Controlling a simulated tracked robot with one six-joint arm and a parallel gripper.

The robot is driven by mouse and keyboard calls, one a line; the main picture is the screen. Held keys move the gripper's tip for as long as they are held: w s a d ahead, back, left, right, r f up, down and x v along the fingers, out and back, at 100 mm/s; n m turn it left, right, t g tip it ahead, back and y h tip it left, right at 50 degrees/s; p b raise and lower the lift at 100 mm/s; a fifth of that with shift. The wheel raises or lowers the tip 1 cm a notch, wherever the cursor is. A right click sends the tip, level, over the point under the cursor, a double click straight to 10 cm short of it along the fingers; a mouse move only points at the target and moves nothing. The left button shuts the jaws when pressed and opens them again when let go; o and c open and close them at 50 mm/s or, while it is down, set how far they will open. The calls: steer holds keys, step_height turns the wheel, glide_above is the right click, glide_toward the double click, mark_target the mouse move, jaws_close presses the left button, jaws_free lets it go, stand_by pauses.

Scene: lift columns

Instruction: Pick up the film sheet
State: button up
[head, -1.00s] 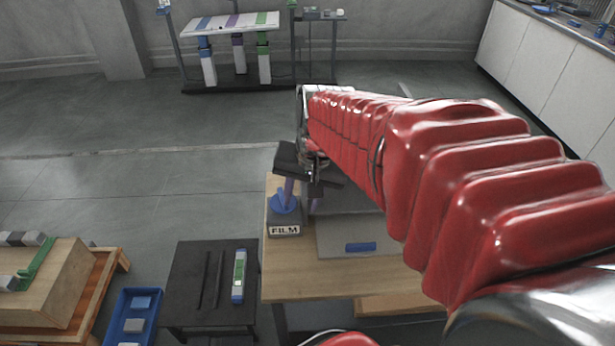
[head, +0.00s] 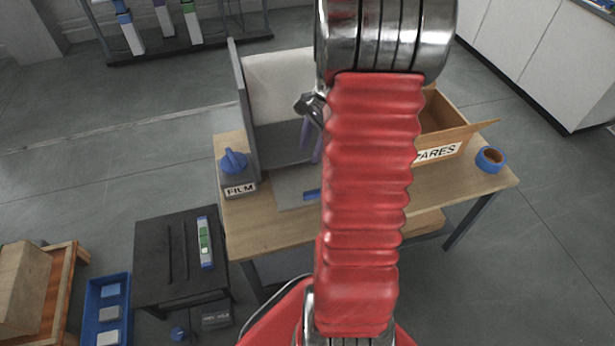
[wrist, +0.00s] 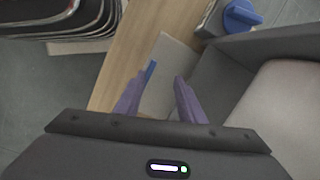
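The film sheet, which I take to be the thin pale grey sheet (head: 291,190) with a blue tab (head: 311,194), lies flat on the wooden table. My arm covers its right side in the head view. In the wrist view the sheet (wrist: 172,66) and its tab (wrist: 151,71) show beyond my fingers. My gripper (wrist: 158,82) has two purple fingers, spread apart with nothing between them. The tab appears near the left fingertip, but I cannot tell whether they touch. In the head view my gripper (head: 311,145) is partly hidden by my arm and appears above the sheet.
A box labelled FILM with a blue knob (head: 234,162) stands left of the sheet, beside an upright grey panel (head: 243,110). A cardboard spares box (head: 447,124) and a blue tape roll (head: 490,159) are right. A black stand (head: 153,249) stands left of the table.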

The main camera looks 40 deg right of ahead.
steer(key=s+d+f+m+y, duration=0.1)
steer(key=s+d+f+m, duration=0.2)
steer(key=d+f, duration=0.3)
steer(key=shift+f+m, duration=0.35)
steer(key=shift+m, duration=0.05)
steer(key=x, duration=0.8)
steer(key=shift+f, duration=0.3)
steer(key=shift+a, duration=0.1)
steer(key=shift+x, duration=2.6)
steer(key=shift+c, duration=0.2)
jaws_close()
